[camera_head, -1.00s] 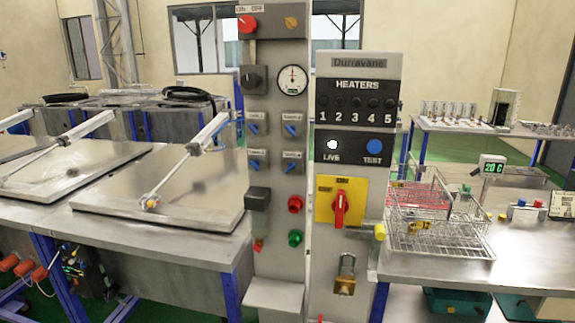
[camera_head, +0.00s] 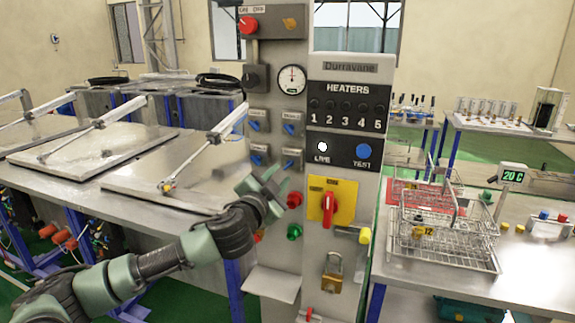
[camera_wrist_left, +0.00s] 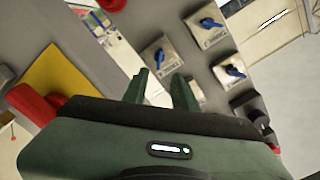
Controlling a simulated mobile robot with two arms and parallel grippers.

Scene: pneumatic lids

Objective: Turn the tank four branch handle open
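Four small square valve plates with blue handles sit in two rows on the grey panel. Their labels are too small to read; the lower right blue handle (camera_head: 292,159) may be tank four's. My left gripper (camera_head: 268,180) is just below the lower pair, in front of the panel. In the left wrist view my left gripper (camera_wrist_left: 160,88) is open, its two fingers apart with nothing between them. That view shows three blue handles clearly (camera_wrist_left: 160,58); another plate (camera_wrist_left: 195,90) is partly hidden behind a finger. My right gripper is not in view.
A red lamp (camera_head: 294,199) and a green button (camera_head: 294,232) are close to the gripper. A yellow plate with a red switch (camera_head: 327,211) is to the right. Steel tanks with lids (camera_head: 160,165) stand left, wire baskets (camera_head: 440,235) right.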

